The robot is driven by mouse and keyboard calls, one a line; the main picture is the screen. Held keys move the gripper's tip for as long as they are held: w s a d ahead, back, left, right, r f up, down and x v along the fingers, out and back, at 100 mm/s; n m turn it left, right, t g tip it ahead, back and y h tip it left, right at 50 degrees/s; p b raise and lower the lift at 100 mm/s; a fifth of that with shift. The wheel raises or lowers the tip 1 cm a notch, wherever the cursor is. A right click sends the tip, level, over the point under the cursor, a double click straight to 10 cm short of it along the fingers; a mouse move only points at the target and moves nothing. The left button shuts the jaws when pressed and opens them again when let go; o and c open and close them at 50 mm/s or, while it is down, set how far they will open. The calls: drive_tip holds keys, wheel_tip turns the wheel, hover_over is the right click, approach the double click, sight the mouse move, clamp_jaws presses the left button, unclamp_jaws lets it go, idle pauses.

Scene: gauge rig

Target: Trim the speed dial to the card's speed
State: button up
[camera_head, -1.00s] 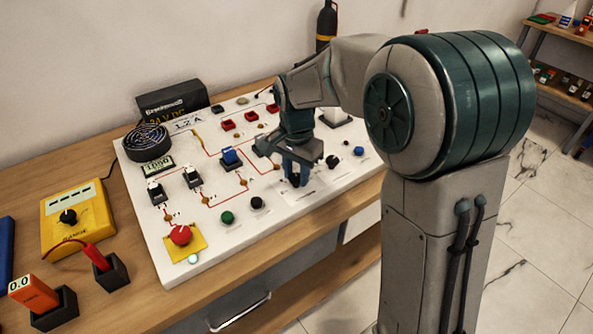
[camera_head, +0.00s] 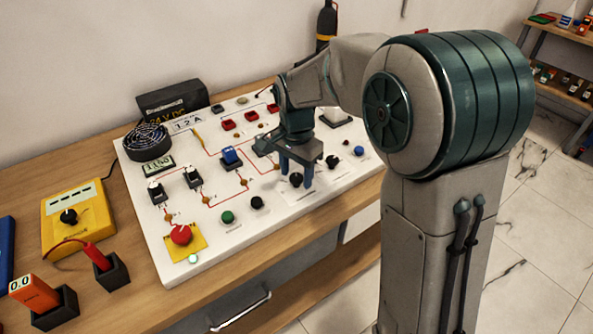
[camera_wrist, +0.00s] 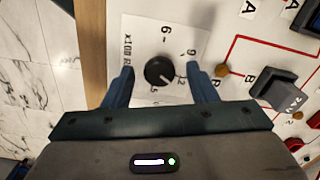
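The speed dial is a black round knob (camera_wrist: 159,72) on a white plate with "x100 R" lettering and numbers around it. A pale pointer mark shows on its lower right side in the wrist view. It also shows on the panel in the head view (camera_head: 296,180). My gripper (camera_wrist: 161,74) is open, one finger on each side of the knob with gaps between. In the head view my gripper (camera_head: 296,170) is above the knob. A small digital readout (camera_head: 159,164) shows digits too small to read surely. A white card (camera_head: 186,123) reads "1.2 A".
The white panel (camera_head: 190,268) also carries a round black fan (camera_head: 148,141), a blue switch (camera_head: 230,157), a green button (camera_head: 227,217) and a red stop knob (camera_head: 181,234) on yellow. A yellow meter (camera_head: 77,217) stands left on the wooden bench.

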sight(297, 177)
wheel_tip(297, 177, up, 14)
drive_tip(key=p, duration=0.1)
idle(0.5)
drive_tip(key=shift+s, duration=0.1)
drive_tip(key=s+d+f+n+t+p, duration=0.1)
drive_tip(key=s+d+f+n, duration=0.1)
drive_tip(key=s+d+n, duration=0.2)
drive_tip(key=s+d+f+n+t+p, duration=0.1)
drive_tip(key=s+d+f+n+p, duration=0.1)
drive_tip(key=s+d, duration=0.8)
drive_tip(key=s+f+n, duration=0.1)
drive_tip(key=s, duration=0.4)
drive_tip(key=shift+f+n+t, duration=0.35)
drive_tip(key=shift+n+t, duration=0.05)
drive_tip(key=shift+d, duration=0.1)
idle(3.8)
